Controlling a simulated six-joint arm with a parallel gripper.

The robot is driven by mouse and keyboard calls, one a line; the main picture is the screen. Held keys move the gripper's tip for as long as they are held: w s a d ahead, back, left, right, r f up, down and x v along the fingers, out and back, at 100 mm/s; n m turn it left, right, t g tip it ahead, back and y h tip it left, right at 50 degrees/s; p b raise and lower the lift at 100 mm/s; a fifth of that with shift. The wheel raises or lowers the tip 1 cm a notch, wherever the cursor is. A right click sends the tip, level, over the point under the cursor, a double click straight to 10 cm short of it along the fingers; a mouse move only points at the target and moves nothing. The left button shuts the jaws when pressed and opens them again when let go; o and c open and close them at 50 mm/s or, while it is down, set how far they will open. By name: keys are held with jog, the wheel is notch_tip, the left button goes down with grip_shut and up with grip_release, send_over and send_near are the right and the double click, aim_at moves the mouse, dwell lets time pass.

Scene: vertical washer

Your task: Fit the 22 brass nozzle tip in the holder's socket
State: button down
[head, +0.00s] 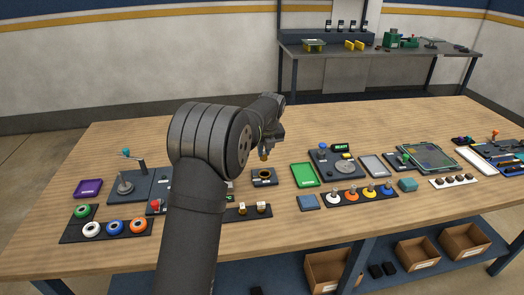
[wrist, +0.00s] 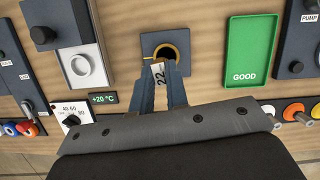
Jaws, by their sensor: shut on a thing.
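The 22 nozzle tip (wrist: 159,72) shows in the wrist view between my gripper's fingers (wrist: 160,88), with its white label reading 22. My gripper (head: 265,149) is shut on it. In the head view its brass end (head: 264,156) points down, above the holder (head: 263,177) with a visible gap. The holder is a dark block with a brass-ringed round socket; in the wrist view the holder (wrist: 183,42) lies just beyond the fingertips. The tip's end overlaps the socket's near left edge there, and its exact alignment is hard to tell.
A green GOOD tray (wrist: 254,50) is right of the holder. A rack with two more tips (head: 250,211) stands nearer. Bare wood surrounds the holder.

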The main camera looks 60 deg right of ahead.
jog(key=shift+d+m, duration=0.15)
jog(key=shift+m, duration=0.45)
jog(key=shift+f, duration=3.55)
jog(key=shift+f, duration=0.25)
jog(key=c, duration=0.9)
grip_release()
jog(key=shift+r, duration=3.5)
